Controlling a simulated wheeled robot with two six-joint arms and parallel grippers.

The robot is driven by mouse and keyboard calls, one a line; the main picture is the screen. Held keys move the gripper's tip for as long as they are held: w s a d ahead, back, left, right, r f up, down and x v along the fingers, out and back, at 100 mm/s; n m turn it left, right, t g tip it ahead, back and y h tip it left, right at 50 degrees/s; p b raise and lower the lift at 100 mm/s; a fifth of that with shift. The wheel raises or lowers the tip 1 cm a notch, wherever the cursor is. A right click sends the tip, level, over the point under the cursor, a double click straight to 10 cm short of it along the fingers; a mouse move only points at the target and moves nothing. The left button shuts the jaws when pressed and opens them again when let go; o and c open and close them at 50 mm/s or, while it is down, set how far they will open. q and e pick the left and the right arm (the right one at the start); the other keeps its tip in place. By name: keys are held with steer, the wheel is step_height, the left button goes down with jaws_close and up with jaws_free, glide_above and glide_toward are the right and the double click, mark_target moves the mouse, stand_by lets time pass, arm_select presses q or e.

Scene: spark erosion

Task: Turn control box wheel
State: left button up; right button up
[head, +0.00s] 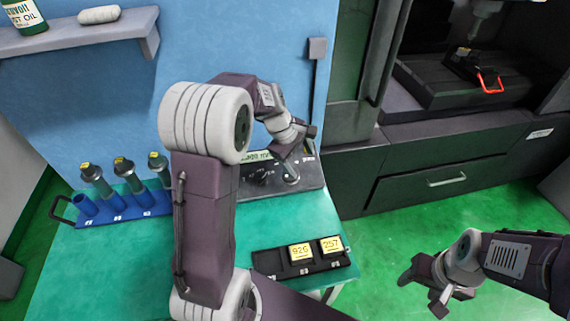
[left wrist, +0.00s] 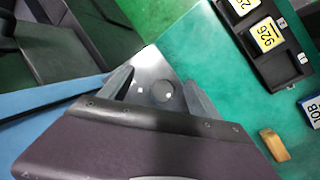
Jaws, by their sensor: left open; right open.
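The control box (head: 248,186) is a dark panel with a light label, at the back right of the teal table. My left gripper (head: 292,166) is over its right part, and my arm hides some of the box. In the left wrist view, a round grey knob-like wheel (left wrist: 162,92) sits on the box's grey plate (left wrist: 152,66). The open fingers of my left gripper (left wrist: 157,84) stand one on each side of it; I cannot tell whether they touch it. My right gripper (head: 424,289) is open and empty, over the green floor at the right.
A black tray (head: 268,262) with yellow numbered blocks lies at the table's front right. A blue rack (head: 128,207) with grey cylinders stands at the left. A dark machine (head: 425,160) stands behind, with a red-handled piece (head: 490,82) inside. The floor around my right gripper is clear.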

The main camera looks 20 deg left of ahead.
arm_select(q)
steer(key=w+a+m+g+y+p, duration=0.1)
steer(key=p, duration=0.1)
steer(key=w+a+f+m+g+p, duration=0.1)
steer(key=m+p, duration=0.1)
steer(key=a+m+g+y+p, duration=0.1)
steer(key=a+m+p, duration=0.1)
steer(key=shift+w+f+g+y, duration=0.3)
steer(key=shift+w+f, duration=0.1)
step_height(320, 180, down, 8)
steer(key=shift+w+r+p, duration=0.15)
steer(key=shift+r+p, duration=0.05)
steer(key=shift+p, duration=0.85)
steer(key=shift+f, duration=0.3)
arm_select(e)
step_height(320, 180, up, 10)
arm_select(q)
steer(key=shift+c, duration=0.3)
arm_select(e)
steer(key=shift+w+r, duration=0.1)
arm_select(q)
steer(key=c, duration=1.3)
